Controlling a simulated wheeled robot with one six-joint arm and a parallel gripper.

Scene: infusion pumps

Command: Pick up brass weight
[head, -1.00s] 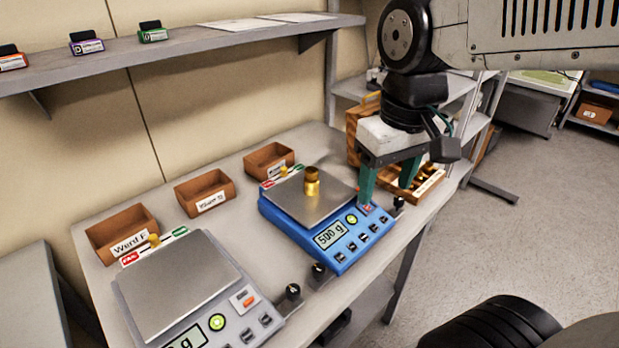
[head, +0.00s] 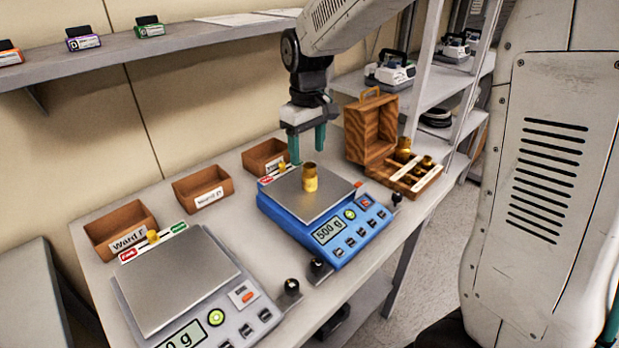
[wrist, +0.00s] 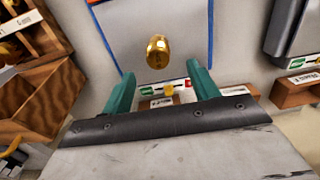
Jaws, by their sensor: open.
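The brass weight (head: 310,178) stands upright on the steel plate of the blue scale (head: 330,227), whose display reads 500 g. My gripper (head: 308,156), with green fingers, is above the back part of the blue scale, behind and over the weight in the head view. In the wrist view the weight (wrist: 158,52) lies ahead of the open fingers, roughly centred between them and apart from both. My gripper (wrist: 162,88) is open and empty.
A grey scale (head: 185,285) stands at the left, with a small brass piece behind its plate. Brown bins (head: 203,188) line the back of the table. An open wooden case (head: 372,130) with more brass weights is at the right. A shelf (head: 170,45) runs above.

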